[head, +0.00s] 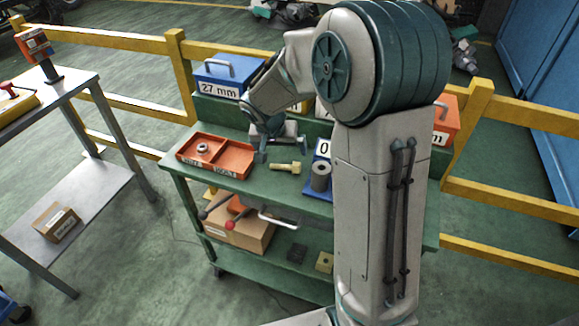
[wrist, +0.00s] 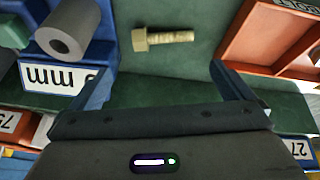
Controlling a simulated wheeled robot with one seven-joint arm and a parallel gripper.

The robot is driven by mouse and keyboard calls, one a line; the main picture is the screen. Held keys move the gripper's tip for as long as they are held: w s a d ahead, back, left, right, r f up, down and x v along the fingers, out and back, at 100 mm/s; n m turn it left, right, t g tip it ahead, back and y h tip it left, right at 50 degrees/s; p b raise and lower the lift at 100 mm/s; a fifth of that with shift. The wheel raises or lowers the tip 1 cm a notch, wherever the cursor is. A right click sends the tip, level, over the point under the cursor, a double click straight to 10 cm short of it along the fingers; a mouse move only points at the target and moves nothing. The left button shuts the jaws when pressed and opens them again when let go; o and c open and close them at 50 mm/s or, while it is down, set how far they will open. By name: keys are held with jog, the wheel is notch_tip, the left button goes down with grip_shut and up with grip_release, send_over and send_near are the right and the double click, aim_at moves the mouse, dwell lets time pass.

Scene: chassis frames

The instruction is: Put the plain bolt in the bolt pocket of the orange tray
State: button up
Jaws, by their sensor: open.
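The plain bolt (head: 286,167) is brass-coloured and lies flat on the green cart top, right of the orange tray. In the wrist view the bolt (wrist: 170,38) lies beyond the fingertips, its hex head to the left. The orange tray (head: 236,158) has a divider and labels on its front wall too small to read surely. A metal ring or nut (head: 203,148) sits in its left part; the right part looks empty. The tray's edge (wrist: 232,48) shows at the right of the wrist view. My gripper (head: 281,150) is open and empty, above and behind the bolt.
A blue 27 mm box (head: 225,76) stands behind the tray. Green top is clear around the bolt.

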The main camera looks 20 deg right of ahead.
aim_at(284, 167)
jog(key=x, duration=0.2)
jog(key=shift+w+d+f, duration=0.1)
jog(key=shift+f, duration=0.3)
jog(key=shift+a+p+x, duration=0.15)
jog(key=shift+x, duration=1.15)
jog(key=shift+a+p+x, duration=0.15)
jog(key=shift+x, duration=1.1)
jog(key=shift+f, duration=0.15)
jog(key=c, duration=1.1)
